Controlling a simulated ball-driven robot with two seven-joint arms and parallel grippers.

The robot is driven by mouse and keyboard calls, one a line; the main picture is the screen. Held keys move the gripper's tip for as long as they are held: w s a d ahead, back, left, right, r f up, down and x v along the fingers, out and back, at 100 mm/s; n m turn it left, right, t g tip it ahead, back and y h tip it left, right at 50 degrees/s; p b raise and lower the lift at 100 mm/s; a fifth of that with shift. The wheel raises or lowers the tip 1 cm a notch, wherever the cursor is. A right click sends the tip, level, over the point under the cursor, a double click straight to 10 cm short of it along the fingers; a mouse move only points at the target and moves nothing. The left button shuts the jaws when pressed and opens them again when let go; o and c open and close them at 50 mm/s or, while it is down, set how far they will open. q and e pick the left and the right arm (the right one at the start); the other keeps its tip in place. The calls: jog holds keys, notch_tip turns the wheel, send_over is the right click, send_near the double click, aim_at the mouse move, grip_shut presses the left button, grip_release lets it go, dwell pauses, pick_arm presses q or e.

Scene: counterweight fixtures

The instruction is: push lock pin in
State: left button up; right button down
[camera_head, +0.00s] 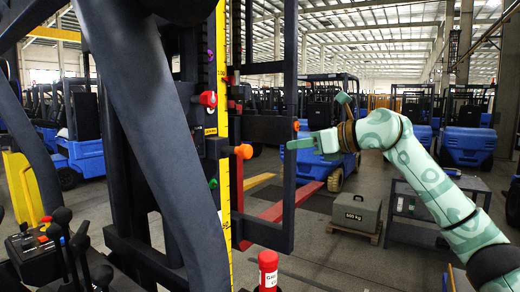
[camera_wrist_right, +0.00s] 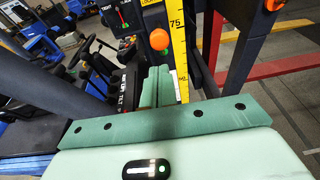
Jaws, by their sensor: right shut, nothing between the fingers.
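An orange round-headed knob (camera_head: 243,151), which looks like the lock pin, sticks out to the right of the yellow scale on the dark mast. It also shows in the right wrist view (camera_wrist_right: 158,40), just beyond the fingertips, with its shaft hidden. My right gripper (camera_head: 291,144) is pale green, shut and empty. In the head view its tip points left toward the knob, with a visible gap between them. In the right wrist view its closed fingers (camera_wrist_right: 158,76) point up toward the knob. My left gripper is not in view.
A dark upright post (camera_head: 290,60) with a smaller orange knob (camera_head: 297,126) stands close to my right gripper. A red knob (camera_head: 208,99) and a green knob (camera_head: 213,184) are on the mast.

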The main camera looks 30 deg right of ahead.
jog(key=p, duration=0.3)
send_near(249, 147)
jog(key=x, duration=0.2)
jog(key=f+x, duration=0.1)
jog(key=x, duration=0.2)
jog(key=shift+w, duration=0.1)
jog(key=shift+x, duration=0.8)
jog(key=shift+d+f, duration=0.1)
jog(key=shift+f, duration=0.05)
jog(key=p+x, duration=0.2)
jog(key=r+p+x, duration=0.1)
jog(key=x, duration=0.2)
jog(key=shift+w+a+r+p, duration=0.1)
jog(key=shift+a+r+p, duration=0.1)
jog(key=shift+a+p, duration=0.15)
jog(key=shift+f, duration=0.1)
jog(key=shift+d, duration=0.1)
